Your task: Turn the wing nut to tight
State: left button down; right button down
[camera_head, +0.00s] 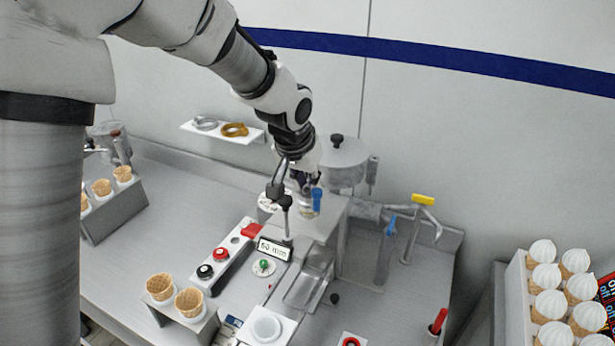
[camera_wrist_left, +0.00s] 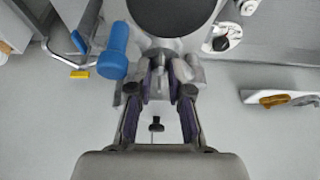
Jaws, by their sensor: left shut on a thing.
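My left gripper (camera_head: 304,182) comes down from above onto the machine beside the blue lever handle (camera_head: 317,198). In the left wrist view its two purple-lined fingers (camera_wrist_left: 159,92) close around a small grey metal part at the machine's fitting. This looks like the wing nut (camera_wrist_left: 183,70), with a pale lobe at the right fingertip. The rest of it is hidden by the fingers, and its turn angle cannot be told. The blue handle (camera_wrist_left: 115,50) stands just left of the fingers there. My right gripper is not in view.
A grey hopper (camera_head: 345,165) stands behind the gripper. A sign reading 50 mm (camera_head: 273,249) is in front. Yellow (camera_head: 423,199) and blue levers stand right. Waffle cones (camera_head: 189,302) stand front left; topped cones (camera_head: 550,304) stand far right.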

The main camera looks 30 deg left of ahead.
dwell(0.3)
pick_arm(q)
jog(key=c, duration=1.4)
grip_release()
jog(key=shift+r, duration=0.15)
jog(key=v, duration=0.7)
jog(key=shift+s+r, duration=0.15)
